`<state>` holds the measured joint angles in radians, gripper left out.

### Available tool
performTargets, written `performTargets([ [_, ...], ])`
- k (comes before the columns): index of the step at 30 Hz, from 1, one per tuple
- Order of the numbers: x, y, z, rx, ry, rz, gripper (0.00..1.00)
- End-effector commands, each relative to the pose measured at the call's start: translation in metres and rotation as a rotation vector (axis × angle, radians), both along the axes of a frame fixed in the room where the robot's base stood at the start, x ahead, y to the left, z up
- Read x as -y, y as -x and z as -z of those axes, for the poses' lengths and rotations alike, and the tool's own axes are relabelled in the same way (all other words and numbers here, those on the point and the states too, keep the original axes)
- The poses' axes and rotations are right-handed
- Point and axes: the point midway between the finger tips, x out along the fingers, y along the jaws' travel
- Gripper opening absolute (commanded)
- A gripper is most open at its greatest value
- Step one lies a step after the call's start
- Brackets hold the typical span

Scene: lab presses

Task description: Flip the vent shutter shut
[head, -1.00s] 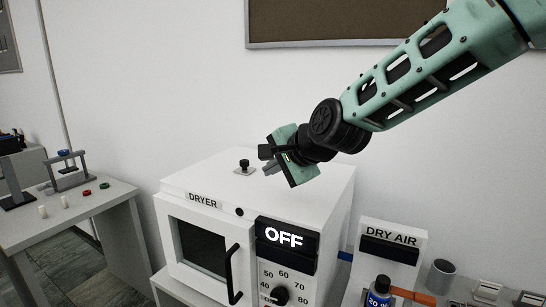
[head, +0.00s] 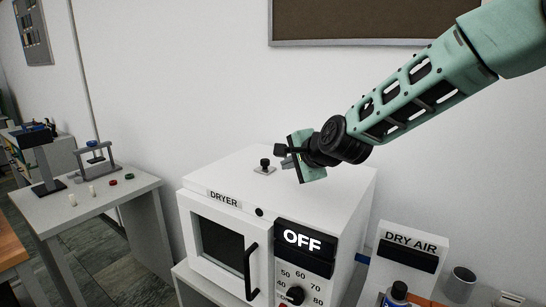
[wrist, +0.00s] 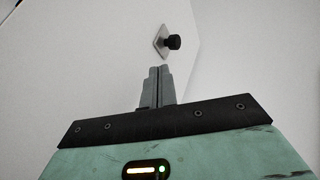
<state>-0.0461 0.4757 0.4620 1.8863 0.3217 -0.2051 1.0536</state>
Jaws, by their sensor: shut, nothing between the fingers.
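A small pale metal plate (head: 264,170) with a black knob (head: 265,163) sits on top of the white dryer (head: 240,187); this looks like the vent shutter. The wrist view also shows the plate (wrist: 160,43) and the knob (wrist: 174,42), just beyond my fingertips. My gripper (head: 284,160) is above the dryer top, just right of the knob and apart from it. In the wrist view its two grey fingers (wrist: 159,71) are together with nothing between them. I cannot tell whether the shutter stands open or shut.
The dryer's front has an OFF display (head: 304,239), a dial (head: 295,295) and a black door handle (head: 251,271). A DRY AIR unit (head: 410,250) stands to the right. A side table (head: 85,205) with small parts is at the left. The dryer top is otherwise clear.

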Motion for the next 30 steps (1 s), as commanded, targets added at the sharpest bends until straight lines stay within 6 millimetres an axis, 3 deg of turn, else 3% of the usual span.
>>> performTargets([
  [8,-0.021,-0.035,0.023,-0.003,0.000,0.000,0.00],
  [15,-0.035,-0.061,0.022,0.000,0.000,-0.001,0.00],
  [30,-0.039,-0.068,0.025,0.000,0.000,0.000,0.00],
])
